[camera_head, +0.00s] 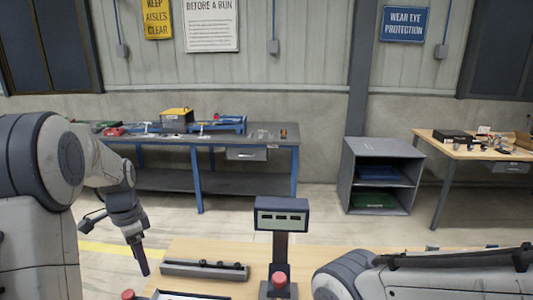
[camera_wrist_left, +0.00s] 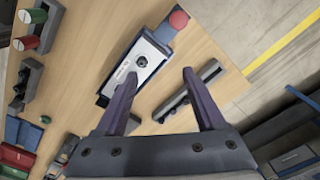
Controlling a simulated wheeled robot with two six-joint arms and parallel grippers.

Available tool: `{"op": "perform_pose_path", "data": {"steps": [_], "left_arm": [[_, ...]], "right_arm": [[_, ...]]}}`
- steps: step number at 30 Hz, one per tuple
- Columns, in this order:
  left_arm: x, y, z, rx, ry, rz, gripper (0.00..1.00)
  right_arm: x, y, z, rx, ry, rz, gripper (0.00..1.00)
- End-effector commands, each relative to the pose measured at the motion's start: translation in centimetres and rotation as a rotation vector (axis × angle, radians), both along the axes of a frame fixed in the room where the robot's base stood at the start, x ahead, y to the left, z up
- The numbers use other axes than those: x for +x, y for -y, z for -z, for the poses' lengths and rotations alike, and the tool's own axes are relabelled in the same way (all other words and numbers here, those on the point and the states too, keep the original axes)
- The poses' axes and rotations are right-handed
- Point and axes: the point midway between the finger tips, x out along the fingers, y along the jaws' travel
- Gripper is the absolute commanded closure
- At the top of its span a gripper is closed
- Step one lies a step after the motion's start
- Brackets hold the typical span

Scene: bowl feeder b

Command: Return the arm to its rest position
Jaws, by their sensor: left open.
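My left gripper (camera_head: 140,262) hangs at the left end of the wooden table in the head view, fingers pointing down. In the left wrist view its two dark fingers (camera_wrist_left: 160,78) are spread apart with nothing between them. Beyond the fingertips lies a pale device with a round dark knob (camera_wrist_left: 140,62) and a red button (camera_wrist_left: 179,18) at its end. My right arm crosses the lower right of the head view; its gripper is not visible.
A dark rail block (camera_head: 205,270) lies on the table near my left gripper. A display post (camera_head: 281,215) with a red button (camera_head: 279,279) stands right of it. Red and green cylinders (camera_wrist_left: 28,42) show in the wrist view. A workbench (camera_head: 240,135) stands behind, across open floor.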

Motion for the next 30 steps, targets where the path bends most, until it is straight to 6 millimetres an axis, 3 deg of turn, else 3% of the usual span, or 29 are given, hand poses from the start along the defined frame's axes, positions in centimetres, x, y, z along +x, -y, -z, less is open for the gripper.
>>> {"op": "perform_pose_path", "data": {"steps": [1,4,6,9,12,15,18,21,30], "left_arm": [[-0.2,4.0,-0.8,-0.004,0.007,0.011,0.29],[-1.9,11.5,-1.9,-0.017,0.014,-0.006,0.29],[-4.2,16.3,-2.4,-0.028,0.018,-0.020,0.29],[-8.6,22.2,-2.8,-0.046,0.017,-0.044,0.29],[-13.6,26.2,-2.8,-0.062,0.011,-0.068,0.29],[-18.1,28.4,-2.4,-0.076,0.001,-0.091,0.29],[-21.5,29.4,-2.0,-0.085,-0.009,-0.112,0.29],[-23.4,29.6,-1.6,-0.088,-0.016,-0.128,0.29],[-24.2,29.7,-1.5,-0.088,-0.021,-0.141,0.29]], "right_arm": [[0.0,0.0,0.0,0.000,0.000,0.000,0.29],[0.0,0.0,0.0,0.000,0.000,0.000,0.29],[0.0,0.0,0.0,0.000,0.000,0.000,0.29],[0.0,0.0,0.0,0.000,0.000,0.000,0.29],[0.0,0.0,0.0,0.000,0.000,0.000,0.29],[0.0,0.0,0.0,0.000,0.000,0.000,0.29],[0.0,0.0,0.0,0.000,0.000,0.000,0.29],[0.0,0.0,0.0,0.000,0.000,0.000,0.29],[0.0,0.0,0.0,0.000,0.000,0.000,0.29]]}}
